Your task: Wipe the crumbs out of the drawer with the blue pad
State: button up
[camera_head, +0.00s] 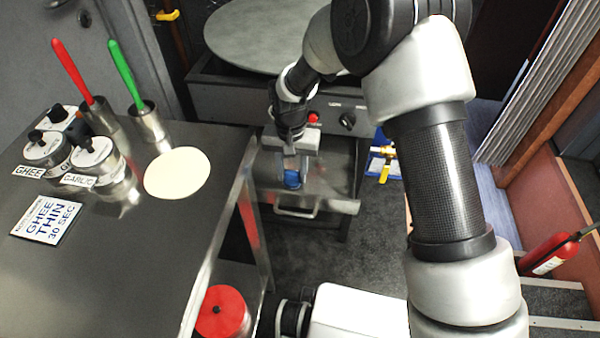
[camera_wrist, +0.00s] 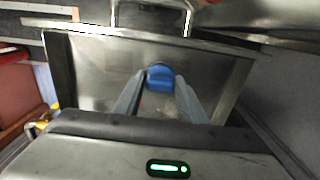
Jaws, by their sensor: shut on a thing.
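The blue pad (camera_head: 292,181) is held between the fingertips of my gripper (camera_head: 291,166), inside the open steel drawer (camera_head: 330,183). In the wrist view, the two grey fingers of my gripper (camera_wrist: 160,82) close on the blue pad (camera_wrist: 160,74) from both sides. The pad is over the drawer floor (camera_wrist: 100,68); I cannot tell whether it touches it. The drawer's handle (camera_head: 297,211) is on its front side. I cannot make out crumbs clearly in either view; my gripper hides part of the floor.
A red knob (camera_head: 313,118) and black dial are on the unit above the drawer, under a round grey plate (camera_head: 270,32). A steel counter (camera_head: 110,265) stands close at left with canisters, a dough disc (camera_head: 177,173) and a sign. A red-lidded pot (camera_head: 222,312) sits below.

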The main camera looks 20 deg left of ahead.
aim_at(289, 171)
jog(key=shift+a, duration=0.5)
jog(key=shift+r+p, duration=2)
jog(key=shift+r, duration=1.05)
jog(key=shift+r+p, duration=0.95)
jog(key=shift+r, duration=0.55)
